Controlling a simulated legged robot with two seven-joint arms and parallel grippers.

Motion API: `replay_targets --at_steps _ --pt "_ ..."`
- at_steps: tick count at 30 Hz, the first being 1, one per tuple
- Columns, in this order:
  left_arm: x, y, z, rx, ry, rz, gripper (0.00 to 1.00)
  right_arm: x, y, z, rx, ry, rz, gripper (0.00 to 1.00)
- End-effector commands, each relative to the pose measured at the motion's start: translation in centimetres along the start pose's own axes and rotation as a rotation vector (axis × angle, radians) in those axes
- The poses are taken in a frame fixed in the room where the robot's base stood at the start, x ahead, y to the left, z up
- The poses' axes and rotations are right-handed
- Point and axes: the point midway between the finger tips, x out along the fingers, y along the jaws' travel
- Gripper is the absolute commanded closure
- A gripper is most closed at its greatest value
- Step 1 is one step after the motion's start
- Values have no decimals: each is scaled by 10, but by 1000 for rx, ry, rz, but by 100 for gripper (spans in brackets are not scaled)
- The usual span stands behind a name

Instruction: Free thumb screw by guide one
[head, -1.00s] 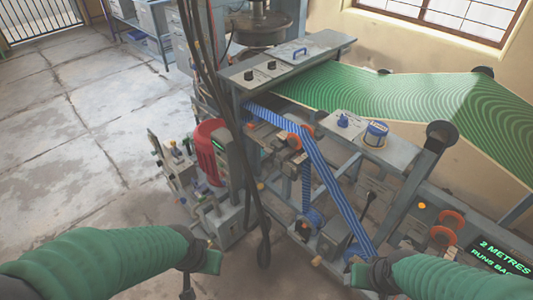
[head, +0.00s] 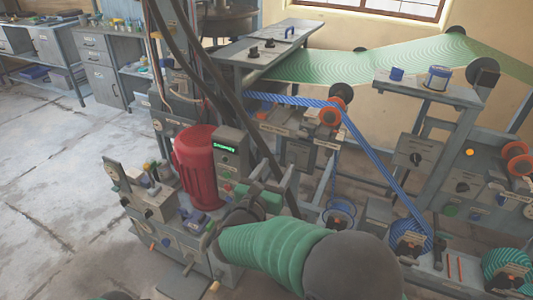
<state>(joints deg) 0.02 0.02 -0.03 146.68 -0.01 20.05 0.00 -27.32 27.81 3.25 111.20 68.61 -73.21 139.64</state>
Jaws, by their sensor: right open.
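The blue striped strip (head: 378,165) leaves the press and passes an orange-rimmed guide roller (head: 331,115) on a labelled grey bracket. Another orange-rimmed roller (head: 517,158) is at the far right. I cannot tell which guide is guide one, and the thumb screw is too small to pick out. My right gripper (head: 250,199) reaches in from the bottom, in front of the red motor and below and left of the strip's guide roller. It is open, apart from the roller, and I see nothing held in it.
A red motor (head: 199,166) and a grey box with a green display (head: 229,150) stand close to my right gripper. Dark hanging cables (head: 216,88) cross in front of the press. A green patterned sheet (head: 345,66) runs behind. Open floor lies to the left.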

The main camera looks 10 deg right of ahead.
Motion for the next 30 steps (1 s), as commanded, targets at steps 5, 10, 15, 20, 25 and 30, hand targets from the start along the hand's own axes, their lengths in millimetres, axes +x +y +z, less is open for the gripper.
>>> replay_targets --at_steps 5,10,15,20,25,30 --pt "3 0 0 1 1 0 100 12 -7 -1 53 -6 -29 44" --pt "6 1 1 2 1 1 100 46 -1 -1 43 -10 -28 44" --pt "10 0 2 1 1 0 100 87 4 0 35 -14 -25 44" --pt "13 0 3 1 0 0 100 128 2 1 36 -14 -24 44" --pt "14 0 3 1 0 0 100 157 -1 2 38 -12 -23 44" --pt "14 0 3 1 0 0 100 163 1 3 36 -12 -20 44"
